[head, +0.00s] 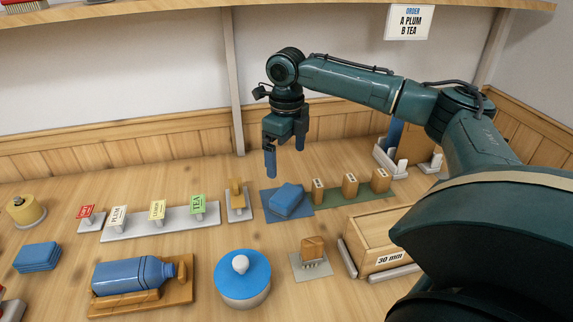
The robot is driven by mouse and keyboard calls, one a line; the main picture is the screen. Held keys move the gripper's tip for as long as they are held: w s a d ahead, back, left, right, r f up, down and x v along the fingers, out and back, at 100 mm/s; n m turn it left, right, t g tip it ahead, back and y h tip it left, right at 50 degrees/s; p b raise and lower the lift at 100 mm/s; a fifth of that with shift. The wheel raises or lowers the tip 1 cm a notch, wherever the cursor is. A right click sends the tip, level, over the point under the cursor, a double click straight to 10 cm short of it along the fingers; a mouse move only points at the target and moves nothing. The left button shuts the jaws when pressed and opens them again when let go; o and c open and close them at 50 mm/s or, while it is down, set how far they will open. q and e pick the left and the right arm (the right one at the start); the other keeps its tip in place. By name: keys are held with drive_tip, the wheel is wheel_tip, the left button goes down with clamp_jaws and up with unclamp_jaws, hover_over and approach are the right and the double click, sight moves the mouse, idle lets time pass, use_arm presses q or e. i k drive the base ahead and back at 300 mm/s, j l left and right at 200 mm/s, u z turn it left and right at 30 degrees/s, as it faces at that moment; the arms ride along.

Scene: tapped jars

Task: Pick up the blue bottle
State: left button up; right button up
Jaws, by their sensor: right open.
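The blue bottle (133,273) lies on its side in a wooden cradle (181,294) at the front left of the table. Its neck and stopper point right. My right gripper (285,168) is above the back middle of the table, fingers down, open and empty. It is well up and to the right of the bottle, apart from it. My left gripper is not in view.
A blue-lidded jar (243,279) stands right of the bottle. Folded blue cloths (38,257) lie at left. A strip with label cards (160,222) is behind the bottle. A wooden box (377,243) marked 30 mm stands at right. A folded blue cloth (287,199) lies below the gripper.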

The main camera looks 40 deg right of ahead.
sight(142, 273)
drive_tip(key=k+j, duration=0.75)
drive_tip(key=j, duration=0.2)
